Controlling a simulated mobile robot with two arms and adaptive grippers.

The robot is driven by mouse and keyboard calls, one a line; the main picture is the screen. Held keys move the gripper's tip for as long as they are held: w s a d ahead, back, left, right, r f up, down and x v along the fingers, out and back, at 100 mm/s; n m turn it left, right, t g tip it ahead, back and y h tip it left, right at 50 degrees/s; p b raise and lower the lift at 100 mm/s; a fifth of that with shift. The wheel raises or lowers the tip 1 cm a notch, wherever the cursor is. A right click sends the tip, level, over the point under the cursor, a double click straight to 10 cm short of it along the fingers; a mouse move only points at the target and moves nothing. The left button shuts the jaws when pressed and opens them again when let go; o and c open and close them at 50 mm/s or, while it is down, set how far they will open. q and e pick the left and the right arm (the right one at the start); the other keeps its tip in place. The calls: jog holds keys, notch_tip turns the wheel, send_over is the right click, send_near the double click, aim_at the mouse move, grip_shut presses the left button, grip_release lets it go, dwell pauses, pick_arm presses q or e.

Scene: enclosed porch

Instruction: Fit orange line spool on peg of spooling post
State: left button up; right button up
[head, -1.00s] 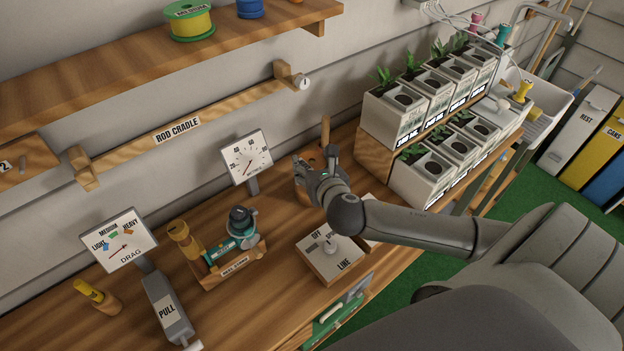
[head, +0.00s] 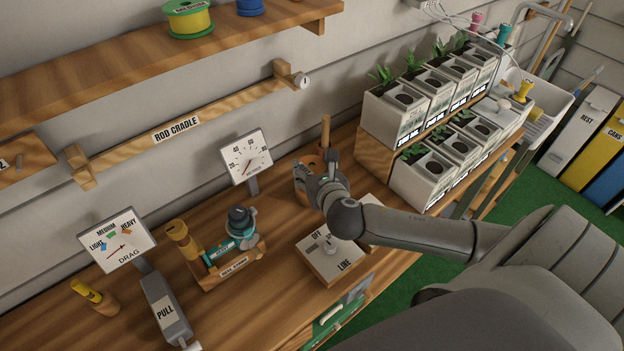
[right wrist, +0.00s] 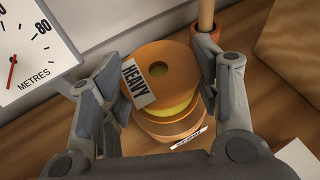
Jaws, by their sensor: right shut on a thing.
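The orange line spool (right wrist: 182,58) has a HEAVY label, a dark centre hole and a yellow band below its top disc. It sits between the fingers of my right gripper (right wrist: 165,98), which is shut on it. In the head view the right gripper (head: 314,172) is low over the bench, and the spool is mostly hidden. A wooden disc with a partly hidden label shows under the spool; I cannot tell whether they touch. An upright wooden peg (head: 325,134) with a reddish collar stands just behind the gripper; it also shows in the wrist view (right wrist: 206,15). My left gripper is not in view.
The METRES dial (head: 246,156) stands close left of the gripper. A LINE switch box (head: 330,262) is in front, and a teal reel on a stand (head: 228,265) is further left. Planter boxes (head: 425,170) stand right.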

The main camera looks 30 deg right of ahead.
jog(key=shift+f+b, duration=0.35)
jog(key=shift+f, duration=0.35)
jog(key=o, duration=1.1)
jog(key=shift+o, duration=0.2)
jog(key=o, duration=0.4)
jog(key=shift+c, duration=0.2)
jog(key=shift+s+a+r+p, duration=0.15)
jog(key=shift+s+r+p, duration=0.3)
jog(key=shift+p, duration=0.25)
jog(key=s+r+p, duration=0.1)
jog(key=p, duration=0.1)
jog(key=s+a+r+p, duration=0.1)
jog(key=s+r+p, duration=0.1)
jog(key=shift+s+p, duration=0.3)
jog(key=shift+p, duration=0.1)
